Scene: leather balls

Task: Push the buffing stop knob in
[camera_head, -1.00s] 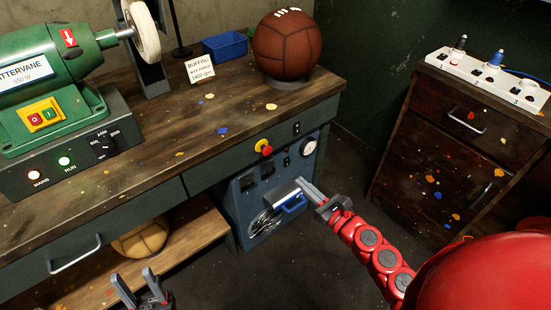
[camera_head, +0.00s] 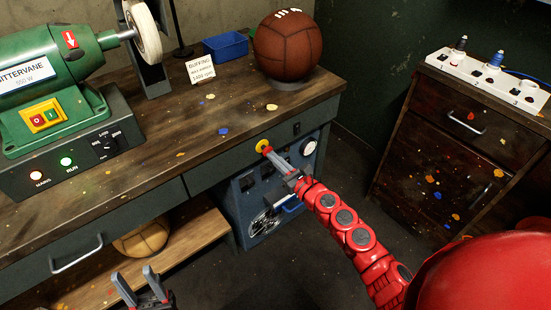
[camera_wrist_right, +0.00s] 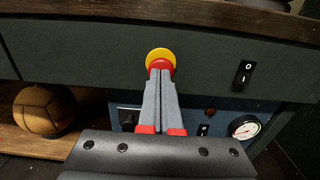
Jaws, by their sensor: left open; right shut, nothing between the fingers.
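The buffing stop knob is a red knob (camera_wrist_right: 160,64) on a round yellow plate (camera_head: 262,146), set in the front edge of the workbench. In the head view my right gripper (camera_head: 269,152) is shut and empty, with its fingertips at the knob and hiding most of it. In the right wrist view the shut fingertips (camera_wrist_right: 160,72) point straight at the red knob and appear to touch it; I cannot tell how far in the knob sits. My left gripper (camera_head: 137,285) is open and empty at the bottom, in front of the lower shelf.
A leather ball (camera_head: 287,45) sits at the back. A black rocker switch (camera_wrist_right: 243,73) is right of the knob. A blue control box (camera_head: 240,200) is below.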

